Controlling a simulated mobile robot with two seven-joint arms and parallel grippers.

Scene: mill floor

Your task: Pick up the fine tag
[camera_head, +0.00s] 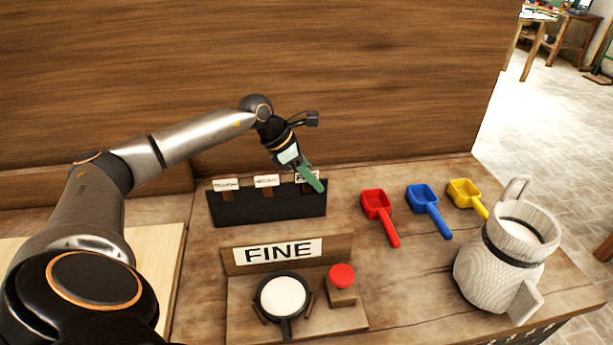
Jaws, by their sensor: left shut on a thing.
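The fine tag (300,178) is a small white card at the right end of a black tag rack (265,208). Most of its lettering is hidden behind my left gripper (316,184), whose green fingers reach down over it from above. The left gripper is shut on this tag, which still appears to be at the rack, level with the other tags. Two more white tags stand in the rack: one at the left end (226,184) and one in the middle (266,181). My right gripper is not in view.
A stand with a FINE sign (278,252) holds a round pan (284,296) and a red button (342,276). Red (379,207), blue (424,200) and yellow (466,192) scoops lie to the right. A pale wooden mill jug (497,273) stands near the right edge. A wooden wall rises behind.

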